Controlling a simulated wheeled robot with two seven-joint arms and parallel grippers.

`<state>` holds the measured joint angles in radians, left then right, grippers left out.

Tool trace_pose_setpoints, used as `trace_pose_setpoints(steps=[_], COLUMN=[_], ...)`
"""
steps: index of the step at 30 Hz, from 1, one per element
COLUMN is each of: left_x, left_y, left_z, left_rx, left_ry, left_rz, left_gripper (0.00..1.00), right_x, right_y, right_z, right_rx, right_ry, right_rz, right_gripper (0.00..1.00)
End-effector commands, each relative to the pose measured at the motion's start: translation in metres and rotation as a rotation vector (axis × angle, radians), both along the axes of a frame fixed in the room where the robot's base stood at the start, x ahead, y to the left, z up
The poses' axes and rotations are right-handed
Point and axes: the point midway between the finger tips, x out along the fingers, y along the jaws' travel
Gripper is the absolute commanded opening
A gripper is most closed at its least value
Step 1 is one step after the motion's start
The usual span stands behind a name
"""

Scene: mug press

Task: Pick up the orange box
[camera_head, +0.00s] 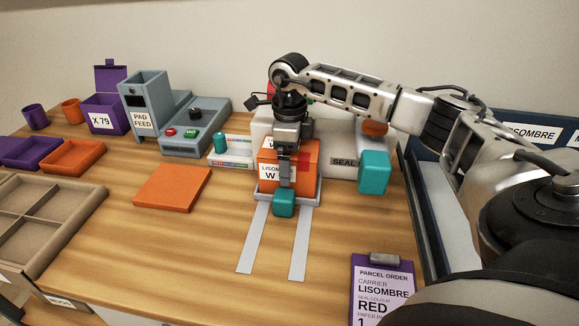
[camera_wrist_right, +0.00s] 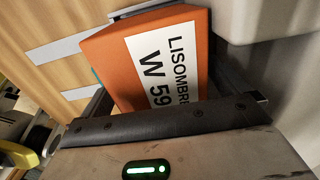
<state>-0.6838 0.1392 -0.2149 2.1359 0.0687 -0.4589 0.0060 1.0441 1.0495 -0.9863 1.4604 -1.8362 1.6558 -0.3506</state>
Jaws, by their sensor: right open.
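The orange box (camera_head: 307,178) stands upright on a light grey tray (camera_head: 262,194) in front of the white SEAL machine (camera_head: 342,143). It bears a white label reading LISOMBRE W, partly hidden by my gripper. My right gripper (camera_head: 285,180) points down at the box from above, open, covering part of its front in the head view. In the right wrist view the box (camera_wrist_right: 112,62) is close ahead, its label reading LISOMBRE W 59. A dark bar of the gripper hides its lower part. I cannot tell if the fingers touch it. My left gripper is not in view.
A teal block (camera_head: 284,204) sits at the tray's front, with two pale rails (camera_head: 254,240) running forward. Another teal block (camera_head: 374,173) is right of the box. A flat orange panel (camera_head: 172,187) and the PAD FEED machine (camera_head: 145,105) are left. A clipboard (camera_head: 382,290) lies front right.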

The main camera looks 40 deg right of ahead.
Motion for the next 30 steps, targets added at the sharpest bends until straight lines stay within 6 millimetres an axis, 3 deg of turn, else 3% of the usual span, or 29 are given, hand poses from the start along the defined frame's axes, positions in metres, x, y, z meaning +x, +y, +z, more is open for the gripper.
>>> trace_pose_setpoints(steps=[1, 6, 7, 20, 26, 30], left_x=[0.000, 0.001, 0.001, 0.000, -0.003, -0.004], left_y=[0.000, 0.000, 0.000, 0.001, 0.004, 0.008], left_z=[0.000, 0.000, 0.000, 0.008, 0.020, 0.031], left_rx=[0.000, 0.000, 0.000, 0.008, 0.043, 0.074], left_ry=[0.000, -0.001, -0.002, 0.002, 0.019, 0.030], left_rz=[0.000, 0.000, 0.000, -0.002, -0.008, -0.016], left_gripper=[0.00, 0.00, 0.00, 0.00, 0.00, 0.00], right_x=[0.000, 0.000, 0.000, 0.000, -0.003, -0.007], right_y=[0.000, 0.000, 0.000, -0.001, -0.004, 0.012], right_z=[0.000, 0.000, 0.000, 0.013, 0.042, 0.066], right_rx=[0.000, 0.000, 0.000, 0.000, 0.000, 0.000], right_ry=[0.000, 0.000, 0.000, -0.002, -0.003, -0.001], right_rz=[0.000, 0.000, 0.000, -0.002, -0.009, 0.000], right_gripper=[0.97, 0.50, 0.46, 0.46, 0.46, 0.46])
